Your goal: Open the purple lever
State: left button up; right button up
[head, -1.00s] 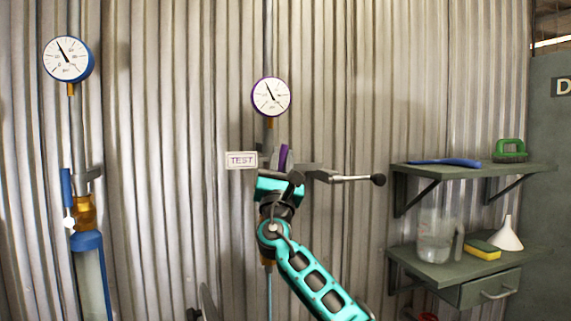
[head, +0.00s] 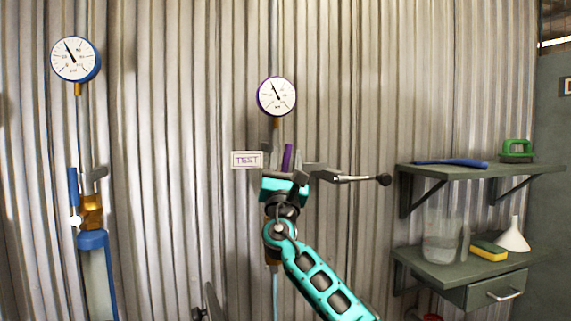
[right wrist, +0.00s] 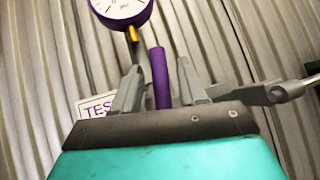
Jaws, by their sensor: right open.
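The purple lever (head: 287,158) is a short upright bar below the purple-rimmed gauge (head: 276,97), right of the TEST sign (head: 247,160). My right gripper (head: 285,168) is open, with its fingers on either side of the lever. In the right wrist view the lever (right wrist: 160,78) stands between the two grey fingertips (right wrist: 160,88), with a visible gap to the right finger. The gap on the left is narrow, and I cannot tell if that finger touches. The lever's lower end is hidden behind the gripper. I cannot make out my left gripper.
A grey rod with a black knob (head: 383,180) sticks out right of my gripper. Shelves (head: 470,172) with a jug, sponge and funnel stand at the right. A blue-rimmed gauge (head: 75,60) and blue lever (head: 73,187) are at the left. Corrugated wall lies behind.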

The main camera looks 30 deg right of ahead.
jog(key=b+v, duration=0.2)
jog(key=v, duration=1.1)
jog(key=shift+f, duration=0.1)
jog(key=s+a+f+m+g+y, duration=0.2)
jog(key=f+m+y, duration=0.15)
jog(key=f, duration=0.75)
jog(key=s+a+f+m+g+y, duration=0.25)
jog(key=f+y, duration=0.25)
jog(key=f, duration=0.7)
jog(key=s+a+f+m+g+y, duration=0.1)
jog(key=s+f+m+g+y, duration=0.2)
jog(key=f, duration=0.8)
jog(key=s+a+f+m+g+y, duration=0.1)
jog(key=s+a+f+m+y, duration=0.1)
jog(key=s+f+m, duration=0.5)
jog(key=s+a+f+m+g+y+p, duration=0.1)
jog(key=s+a+f+m+g+y, duration=0.1)
jog(key=s+f+m, duration=0.5)
jog(key=s+a+m+y, duration=0.1)
jog(key=s+a, duration=0.1)
jog(key=s, duration=0.3)
jog(key=shift+a+f, duration=0.25)
jog(key=shift+f, duration=0.1)
